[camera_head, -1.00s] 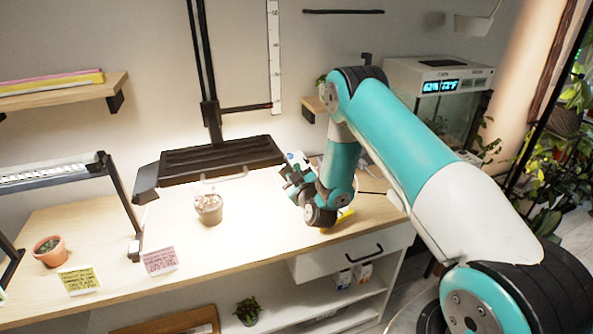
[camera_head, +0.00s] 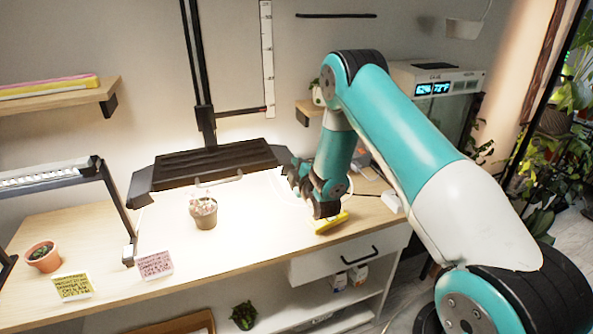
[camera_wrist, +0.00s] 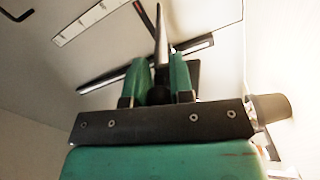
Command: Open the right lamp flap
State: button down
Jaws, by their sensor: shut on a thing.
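The black finned lamp (camera_head: 215,163) hangs over the bright bench top. Its left flap (camera_head: 141,184) slopes down at the left end. The right flap (camera_head: 283,154) is a dark piece at the lamp's right end, partly hidden by my gripper (camera_head: 292,170). In the wrist view my gripper (camera_wrist: 161,75) has its green fingers closed around a thin dark edge (camera_wrist: 160,35), which runs up from between them and looks like the right flap seen edge-on. How far the flap is swung out is hard to tell.
A potted plant (camera_head: 203,210) stands under the lamp. A pink card (camera_head: 155,265), a yellow card (camera_head: 73,286) and a yellow object (camera_head: 330,222) are on the bench. A black post (camera_head: 199,75) rises behind the lamp.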

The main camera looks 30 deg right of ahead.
jog(key=shift+n, duration=0.3)
jog(key=c, duration=1)
grip_release()
jog(key=shift+r, duration=0.1)
jog(key=s+a+b, duration=0.2)
jog(key=s+a, duration=0.1)
jog(key=s, duration=1.4)
jog(key=shift+a+b, duration=0.2)
jog(key=shift+b, duration=0.2)
